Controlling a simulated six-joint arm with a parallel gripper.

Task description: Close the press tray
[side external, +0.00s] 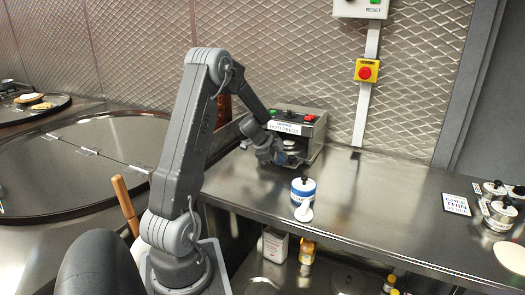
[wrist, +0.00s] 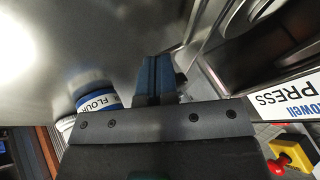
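My gripper (side external: 281,158) is right at the front of the press, low over the counter. In the wrist view the fingers (wrist: 158,75) lie together with nothing seen between them. My gripper hides part of the opening, so how far the tray is out and whether I touch it are unclear.
Small jars (side external: 499,212) and a sign (side external: 456,204) are at the right. The counter between is clear.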

